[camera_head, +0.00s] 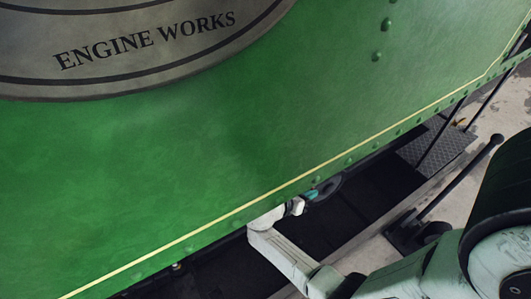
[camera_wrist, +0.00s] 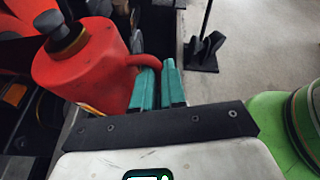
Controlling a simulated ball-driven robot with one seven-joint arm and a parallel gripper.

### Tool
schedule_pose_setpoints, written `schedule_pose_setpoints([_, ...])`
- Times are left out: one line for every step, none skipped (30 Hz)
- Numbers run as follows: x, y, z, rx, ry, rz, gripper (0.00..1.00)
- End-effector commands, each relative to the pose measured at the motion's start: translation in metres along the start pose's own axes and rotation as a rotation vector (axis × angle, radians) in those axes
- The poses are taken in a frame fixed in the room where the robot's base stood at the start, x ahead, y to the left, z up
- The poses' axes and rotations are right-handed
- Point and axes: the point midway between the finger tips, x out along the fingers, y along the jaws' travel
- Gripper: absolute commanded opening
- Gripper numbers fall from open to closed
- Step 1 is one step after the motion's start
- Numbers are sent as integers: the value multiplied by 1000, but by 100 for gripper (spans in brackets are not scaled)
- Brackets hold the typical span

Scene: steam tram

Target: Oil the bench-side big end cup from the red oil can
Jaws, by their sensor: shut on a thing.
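The red oil can (camera_wrist: 85,75) fills the upper left of the wrist view, with a dark spout or cap on its top. Its red loop handle (camera_wrist: 145,60) runs to the teal fingers of my gripper (camera_wrist: 158,78), which are shut on it. In the head view only a little teal of my gripper (camera_head: 313,194) shows below the lower edge of the green tram side; the can is hidden there behind the panel. I cannot make out the bench-side big end cup in either view.
The green riveted tram side (camera_head: 190,150) with its ENGINE WORKS plate (camera_head: 150,45) fills most of the head view and overhangs my wrist. A black lever on a foot (camera_head: 405,235) stands at the right. A dark tread plate (camera_head: 435,145) and pale floor (camera_head: 505,105) lie beyond.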

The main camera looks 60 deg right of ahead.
Motion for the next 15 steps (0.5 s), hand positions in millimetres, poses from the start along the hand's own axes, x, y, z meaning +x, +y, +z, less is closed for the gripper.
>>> schedule_pose_setpoints([1, 1, -2, 6, -3, 2, 0])
schedule_pose_setpoints([1, 1, -3, 9, -3, 4, 0])
schedule_pose_setpoints([2, 2, -4, 13, -4, 6, 0])
schedule_pose_setpoints([2, 2, -6, 17, -5, 7, 0])
schedule_pose_setpoints([3, 2, -7, 21, -5, 9, 0])
schedule_pose_setpoints([3, 2, -8, 27, -6, 11, 0])
schedule_pose_setpoints([4, 3, -9, 31, -6, 12, 0])
schedule_pose_setpoints([4, 3, -10, 34, -7, 14, 0])
schedule_pose_setpoints([4, 3, -11, 37, -8, 15, 0])
schedule_pose_setpoints([4, 3, -11, 39, -8, 16, 0])
schedule_pose_setpoints([4, 3, -11, 41, -8, 16, 0])
schedule_pose_setpoints([4, 3, -11, 42, -8, 16, 0])
schedule_pose_setpoints([4, 3, -11, 43, -8, 17, 0])
schedule_pose_setpoints([4, 3, -11, 43, -8, 17, 0])
schedule_pose_setpoints([4, 3, -11, 43, -8, 17, 0])
